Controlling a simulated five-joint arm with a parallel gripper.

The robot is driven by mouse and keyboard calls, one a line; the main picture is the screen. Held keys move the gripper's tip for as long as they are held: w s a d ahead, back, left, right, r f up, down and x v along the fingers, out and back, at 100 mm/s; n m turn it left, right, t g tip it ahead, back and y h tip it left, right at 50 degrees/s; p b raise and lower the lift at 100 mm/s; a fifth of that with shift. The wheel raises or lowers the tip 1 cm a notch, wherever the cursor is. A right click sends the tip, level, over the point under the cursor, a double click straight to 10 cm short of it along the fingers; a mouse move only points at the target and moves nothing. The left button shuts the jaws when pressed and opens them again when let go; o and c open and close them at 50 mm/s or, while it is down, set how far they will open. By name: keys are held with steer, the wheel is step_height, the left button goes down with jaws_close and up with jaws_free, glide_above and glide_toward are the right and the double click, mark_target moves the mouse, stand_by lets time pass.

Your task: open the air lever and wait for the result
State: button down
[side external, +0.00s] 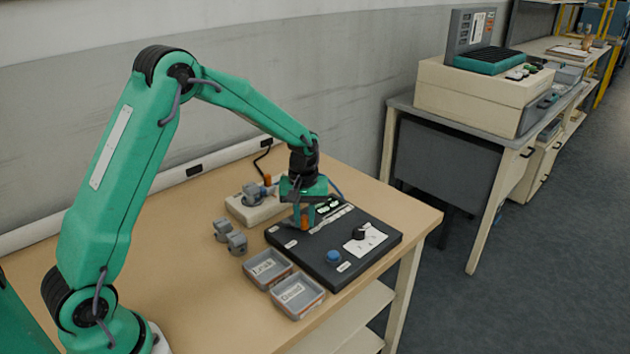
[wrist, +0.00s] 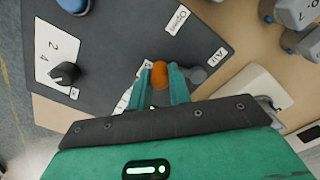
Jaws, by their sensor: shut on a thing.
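The dark control panel (side external: 300,262) lies on the bench, with labels, a black knob (side external: 358,233) and a blue button (side external: 333,257). The orange-tipped air lever (wrist: 159,75) shows between my gripper's fingers in the wrist view, close to the labels "Air" (wrist: 220,55) and "Open" (wrist: 180,18). My gripper (side external: 305,222) is low over the panel's far-left part and shut on this lever. The fingers hide part of the lever, so I cannot tell its exact angle. The knob (wrist: 65,73) and button (wrist: 74,5) also show in the wrist view.
A cream fixture (side external: 240,214) with a grey part (side external: 254,193) stands behind the panel. Loose grey parts (side external: 230,237) lie to its left. Two grey trays stand in front, one labelled "Leak" (side external: 251,279), the other's label (side external: 292,290) unclear. Bare bench lies left of them.

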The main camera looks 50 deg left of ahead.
steer(key=s+m, duration=0.1)
steer(key=m, duration=0.2)
steer(key=s+m, duration=0.1)
steer(key=m, duration=0.1)
steer(key=shift+s, duration=0.35)
steer(key=m, duration=0.1)
steer(key=s+m, duration=0.1)
steer(key=m, duration=0.1)
steer(key=s+m, duration=0.1)
steer(key=m, duration=0.1)
steer(key=shift+a, duration=0.3)
steer(key=c, duration=1.3)
jaws_free()
steer(key=shift+r, duration=0.1)
step_height(320, 180, up, 8)
